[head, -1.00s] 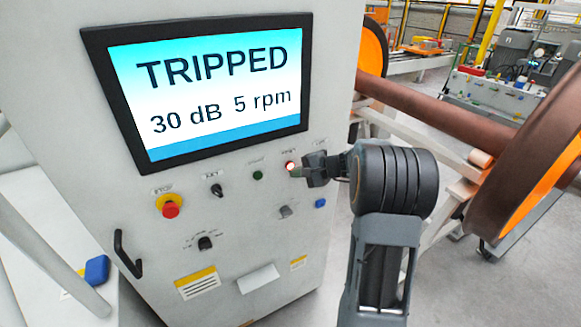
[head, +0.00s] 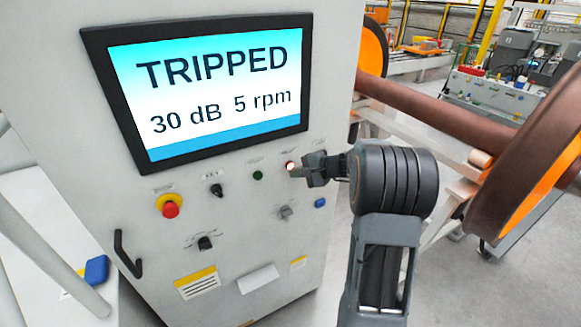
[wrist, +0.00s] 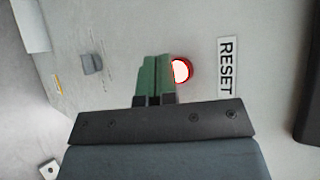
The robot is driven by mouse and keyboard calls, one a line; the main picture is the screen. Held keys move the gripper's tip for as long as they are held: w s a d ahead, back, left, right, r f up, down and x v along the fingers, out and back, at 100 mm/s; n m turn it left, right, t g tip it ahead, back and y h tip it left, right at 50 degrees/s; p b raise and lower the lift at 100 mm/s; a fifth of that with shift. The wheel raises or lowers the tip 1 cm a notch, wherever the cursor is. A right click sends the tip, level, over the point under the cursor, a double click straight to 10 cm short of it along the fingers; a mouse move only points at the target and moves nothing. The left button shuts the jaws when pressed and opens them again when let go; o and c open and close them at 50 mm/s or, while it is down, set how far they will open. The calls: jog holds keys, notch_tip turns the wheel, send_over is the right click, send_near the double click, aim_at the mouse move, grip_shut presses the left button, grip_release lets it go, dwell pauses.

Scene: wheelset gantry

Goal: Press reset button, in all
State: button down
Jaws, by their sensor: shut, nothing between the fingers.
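The reset button is a lit red-rimmed round button (head: 291,166) on the front of the light grey cabinet. In the wrist view the reset button (wrist: 182,71) glows, with a RESET label (wrist: 228,66) to its right. My gripper (head: 297,172) is shut and empty, its fingertips close beside the button. In the wrist view the green fingers (wrist: 156,75) are together and lie just left of the button, overlapping its edge in the picture. I cannot tell whether they touch it. The screen (head: 215,90) reads TRIPPED, 30 dB, 5 rpm.
Other controls are a red stop button (head: 170,208), a black switch (head: 217,190), a green button (head: 258,175), a grey selector (head: 286,212) and a blue button (head: 320,203). A black handle (head: 127,254) sticks out lower left. A brown wheelset (head: 520,165) stands at the right.

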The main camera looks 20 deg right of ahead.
jog(key=shift+w, duration=0.15)
jog(key=shift+w+b, duration=0.3)
jog(key=shift+w+a, duration=0.1)
jog(key=shift+w, duration=0.3)
dwell(0.8)
jog(key=shift+s, duration=0.15)
jog(key=shift+s+b, duration=0.65)
jog(key=shift+s, duration=0.05)
jog(key=shift+s+d+b, duration=0.2)
jog(key=shift+s+b, duration=0.3)
jog(key=shift+s, duration=0.75)
jog(key=shift+s+d+b, duration=0.15)
jog(key=shift+s+b, duration=0.3)
jog(key=shift+s, duration=0.8)
